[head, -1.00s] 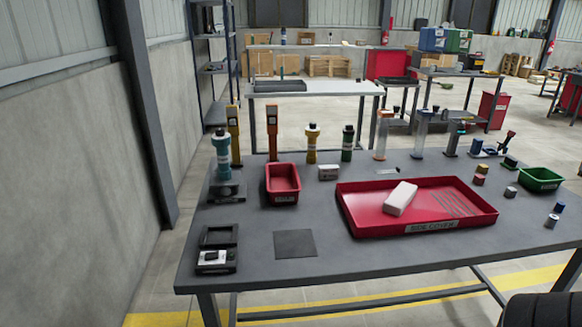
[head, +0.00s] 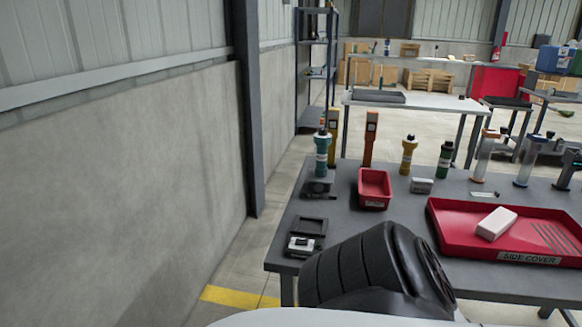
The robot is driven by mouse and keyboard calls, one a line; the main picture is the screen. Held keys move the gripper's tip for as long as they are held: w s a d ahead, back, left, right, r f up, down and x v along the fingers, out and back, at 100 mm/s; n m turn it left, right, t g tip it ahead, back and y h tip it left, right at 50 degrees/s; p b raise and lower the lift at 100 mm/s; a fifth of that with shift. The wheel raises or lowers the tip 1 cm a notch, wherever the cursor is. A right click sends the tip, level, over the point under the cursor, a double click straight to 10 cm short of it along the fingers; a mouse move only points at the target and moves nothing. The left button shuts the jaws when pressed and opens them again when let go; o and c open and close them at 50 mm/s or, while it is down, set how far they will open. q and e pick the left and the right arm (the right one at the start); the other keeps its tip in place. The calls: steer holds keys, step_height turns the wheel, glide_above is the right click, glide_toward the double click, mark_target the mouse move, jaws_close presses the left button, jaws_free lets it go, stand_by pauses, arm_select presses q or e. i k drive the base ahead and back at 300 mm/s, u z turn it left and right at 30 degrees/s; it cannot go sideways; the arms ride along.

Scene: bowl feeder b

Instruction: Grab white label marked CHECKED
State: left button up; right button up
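I cannot make out a label that reads CHECKED. A small pale flat piece (head: 485,194) lies on the dark table (head: 470,285) behind the red tray, too small to read. A small whitish box (head: 421,185) stands right of the red bin, its print unreadable. Neither gripper is in view. A thick black part of my own arm covers the table's front middle.
A black device with a white top (head: 303,246) sits at the front left corner. A wall and post (head: 249,110) stand left.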

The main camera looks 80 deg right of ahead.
mark_target(497, 195)
steer(key=k, duration=2.4)
steer(key=z, duration=0.75)
